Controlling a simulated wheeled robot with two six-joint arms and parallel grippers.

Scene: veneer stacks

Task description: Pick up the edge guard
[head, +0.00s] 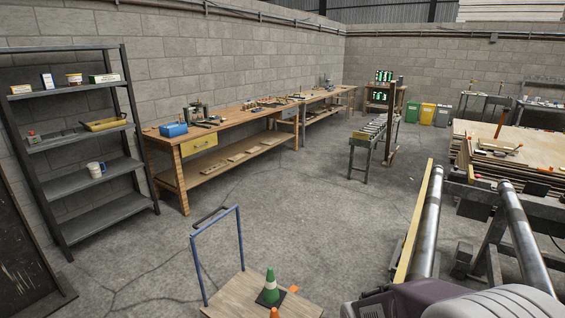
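No thing in view can be told for certain as the edge guard. Small orange pieces lie on the veneer stack (520,142) at the right, too small to make out. Neither of my grippers is in view.
A metal shelf rack (80,145) stands at the left. Workbenches (225,135) line the block wall. Steel rollers (427,225) with a yellow bar (420,225) stand at the right, and a grey-purple rounded body (440,300) fills the bottom right. The middle floor is clear.

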